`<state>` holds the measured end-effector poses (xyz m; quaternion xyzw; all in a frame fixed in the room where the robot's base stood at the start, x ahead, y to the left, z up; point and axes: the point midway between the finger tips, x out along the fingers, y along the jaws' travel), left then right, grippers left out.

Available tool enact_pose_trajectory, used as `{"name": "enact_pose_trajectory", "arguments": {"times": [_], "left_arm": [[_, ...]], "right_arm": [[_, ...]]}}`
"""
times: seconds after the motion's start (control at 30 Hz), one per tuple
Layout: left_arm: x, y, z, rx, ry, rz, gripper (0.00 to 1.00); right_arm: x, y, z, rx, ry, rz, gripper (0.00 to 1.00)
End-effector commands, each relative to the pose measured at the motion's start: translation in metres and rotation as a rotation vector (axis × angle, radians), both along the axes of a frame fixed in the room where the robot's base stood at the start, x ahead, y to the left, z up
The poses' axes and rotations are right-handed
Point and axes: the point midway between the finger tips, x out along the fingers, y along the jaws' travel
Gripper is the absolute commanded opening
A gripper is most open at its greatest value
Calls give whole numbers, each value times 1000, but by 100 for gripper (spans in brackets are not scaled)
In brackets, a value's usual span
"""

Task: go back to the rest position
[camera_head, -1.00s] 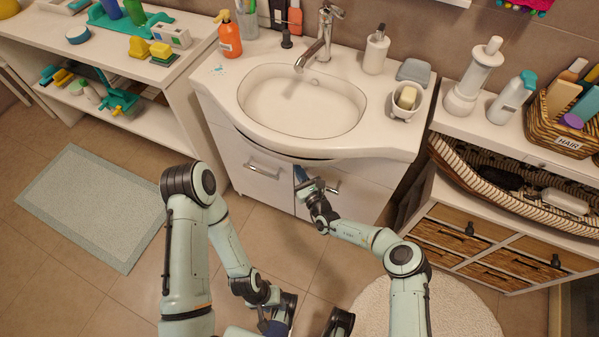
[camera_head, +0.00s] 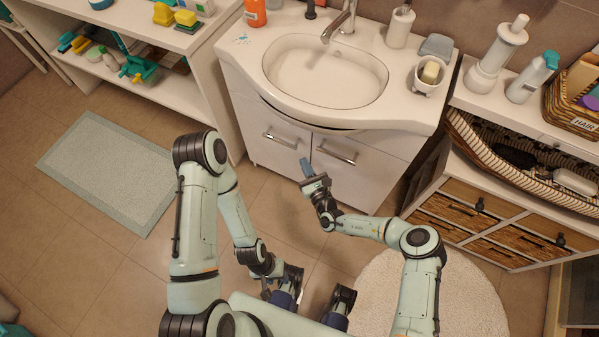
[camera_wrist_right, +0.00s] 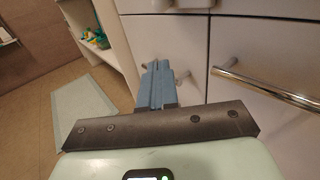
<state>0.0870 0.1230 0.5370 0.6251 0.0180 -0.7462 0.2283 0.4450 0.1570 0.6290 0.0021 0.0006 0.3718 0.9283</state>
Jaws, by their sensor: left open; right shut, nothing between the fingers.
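My right gripper (camera_head: 306,168) is in front of the white cabinet under the sink, near its two bar handles. Its blue fingers are together with nothing between them; in the right wrist view they (camera_wrist_right: 157,85) point at the cabinet front. A gap to the door handle (camera_head: 335,155) shows in the head view. My left gripper (camera_head: 279,296) hangs low at the bottom middle, over the floor next to my base. It is open and looks empty, though its fingers are partly hidden and hard to separate from my base.
The sink cabinet (camera_head: 365,178) has its doors shut. A white shelf (camera_head: 185,93) stands at left, a wicker drawer unit (camera_head: 455,215) at right. A pale mat (camera_head: 110,175) and a round rug (camera_head: 470,285) lie on the floor.

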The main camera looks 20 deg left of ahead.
Motion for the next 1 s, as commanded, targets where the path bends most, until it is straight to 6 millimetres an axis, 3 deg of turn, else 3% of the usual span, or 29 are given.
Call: {"name": "enact_pose_trajectory", "arguments": {"times": [0.2, 0.57, 0.67, 0.77, 0.87, 1.0], "left_arm": [[0, 1, 4, 1, 2, 0, 43], [0, 0, 5, 1, 2, 0, 43], [1, 0, 7, 1, 1, 1, 43], [2, 0, 13, 0, -1, 0, 43], [5, 0, 20, 0, -4, 0, 43], [8, 0, 30, 0, -8, 0, 43]], "right_arm": [[-28, 3, 0, -1, 1, 1, 0], [-35, 5, 0, -3, -1, 10, 0], [-50, 11, 3, -23, -13, 95, 0], [-89, 20, 5, -82, -30, 292, 0], [-150, 16, 0, -195, -48, 561, 0], [-235, -24, -21, -418, -68, 917, 0]]}}
